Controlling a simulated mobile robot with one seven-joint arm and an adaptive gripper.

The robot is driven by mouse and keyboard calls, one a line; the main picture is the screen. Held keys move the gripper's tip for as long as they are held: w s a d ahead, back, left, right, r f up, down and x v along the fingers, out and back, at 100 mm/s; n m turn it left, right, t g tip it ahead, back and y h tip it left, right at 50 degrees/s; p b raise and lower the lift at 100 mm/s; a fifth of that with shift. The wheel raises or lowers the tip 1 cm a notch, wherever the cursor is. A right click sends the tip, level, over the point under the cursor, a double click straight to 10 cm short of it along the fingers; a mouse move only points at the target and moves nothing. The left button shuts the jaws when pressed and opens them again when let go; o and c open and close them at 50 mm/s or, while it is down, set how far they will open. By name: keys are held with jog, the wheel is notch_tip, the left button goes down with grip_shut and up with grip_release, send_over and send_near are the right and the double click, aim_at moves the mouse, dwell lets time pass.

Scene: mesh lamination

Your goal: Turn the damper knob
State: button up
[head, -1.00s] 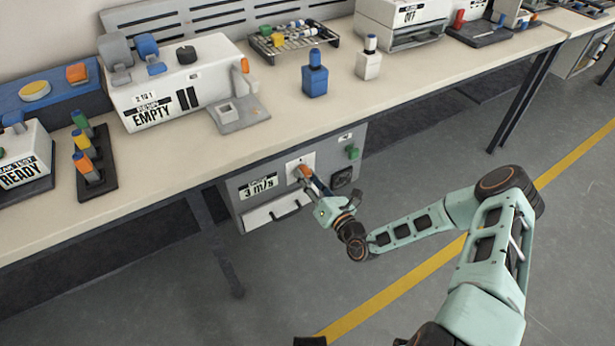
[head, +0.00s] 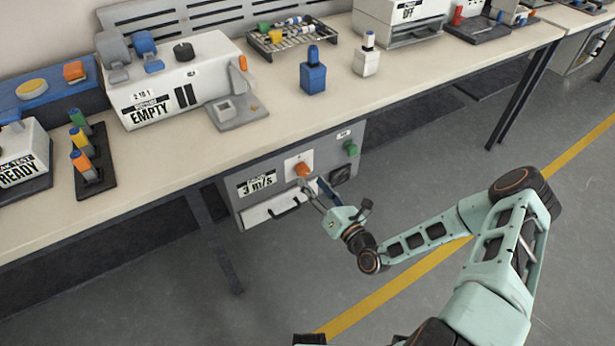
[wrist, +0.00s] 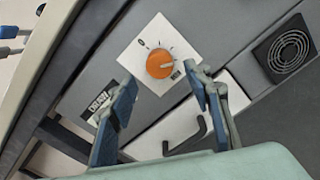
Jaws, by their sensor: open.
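The damper knob (head: 303,170) is orange and round, on a white square plate on the grey panel under the bench. In the wrist view the knob (wrist: 160,64) shows whole, with a pale pointer mark and dial marks around it. My gripper (head: 315,190) is open just in front of the panel, a little below and right of the knob. In the wrist view my gripper (wrist: 162,80) has its two blue-padded fingers spread, with the knob beyond and between their tips. The fingers look apart from the knob, and nothing is between them.
A display reading 3 m/s (head: 257,184) is left of the knob. A drawer with a dark handle (head: 285,206) lies below. A green knob (head: 351,148) and a round vent (wrist: 290,51) are to the right. The bench top (head: 200,158) overhangs the panel.

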jog(key=v, duration=0.7)
jog(key=shift+s+d, duration=0.1)
